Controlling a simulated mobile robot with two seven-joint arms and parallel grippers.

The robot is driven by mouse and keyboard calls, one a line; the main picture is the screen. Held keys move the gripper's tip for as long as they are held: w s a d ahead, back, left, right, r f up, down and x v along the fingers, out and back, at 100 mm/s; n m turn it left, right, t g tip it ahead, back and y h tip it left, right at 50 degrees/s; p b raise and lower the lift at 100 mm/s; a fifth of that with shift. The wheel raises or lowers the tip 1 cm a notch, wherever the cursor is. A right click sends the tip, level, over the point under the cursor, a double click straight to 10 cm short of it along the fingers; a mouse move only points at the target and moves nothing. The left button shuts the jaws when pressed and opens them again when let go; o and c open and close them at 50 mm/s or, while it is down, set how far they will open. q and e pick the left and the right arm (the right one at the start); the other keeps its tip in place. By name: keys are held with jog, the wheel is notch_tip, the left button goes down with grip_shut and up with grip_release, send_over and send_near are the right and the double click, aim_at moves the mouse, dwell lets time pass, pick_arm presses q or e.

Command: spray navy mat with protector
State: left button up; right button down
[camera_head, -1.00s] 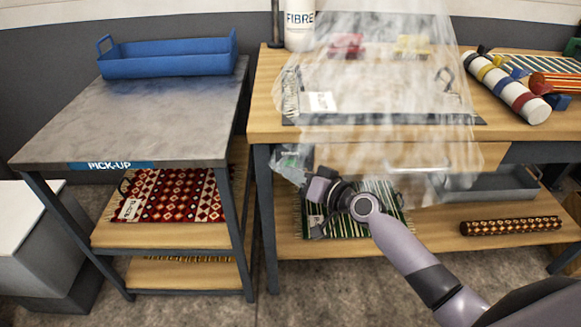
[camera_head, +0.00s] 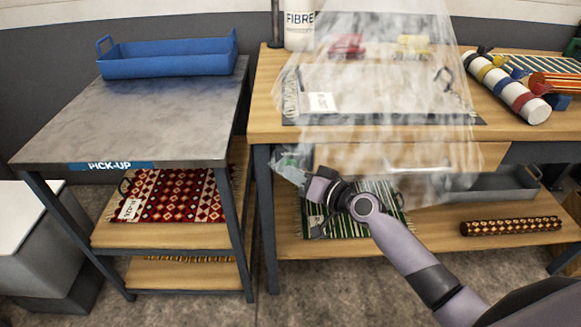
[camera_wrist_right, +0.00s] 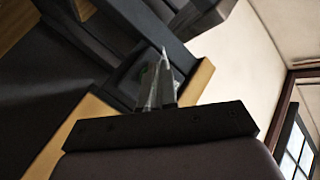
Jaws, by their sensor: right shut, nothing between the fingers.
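A flat mat or panel (camera_head: 379,103) with a dark front edge, fringe at its left and a white tag lies on the workbench top. A translucent, crinkled film-like shape covers much of it, so I cannot tell whether it is navy. A white bottle (camera_head: 299,29) marked FIBRE stands behind it at the back left; the rest of its label is hidden. My right gripper (camera_head: 300,178) is in front of the workbench, below its top, at the film's lower left edge. Its fingers are shut and empty in the right wrist view (camera_wrist_right: 158,82). My left gripper is out of view.
A PICK-UP table (camera_head: 140,120) with a blue tray (camera_head: 168,61) stands at the left, a red patterned mat (camera_head: 175,195) beneath. A green striped mat (camera_head: 360,205) and grey tray (camera_head: 492,184) sit on the workbench's lower shelf. Rolled rugs (camera_head: 508,88) lie at the right.

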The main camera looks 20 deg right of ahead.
jog(key=shift+r, duration=0.1)
jog(key=shift+s+a+p, duration=0.25)
jog(key=shift+s+p, duration=0.15)
jog(key=shift+s, duration=0.5)
jog(key=s+p, duration=0.1)
jog(key=s, duration=0.1)
jog(key=s+a+p, duration=0.1)
jog(key=s, duration=0.2)
jog(key=shift+a, duration=0.2)
jog(key=shift+w, duration=0.1)
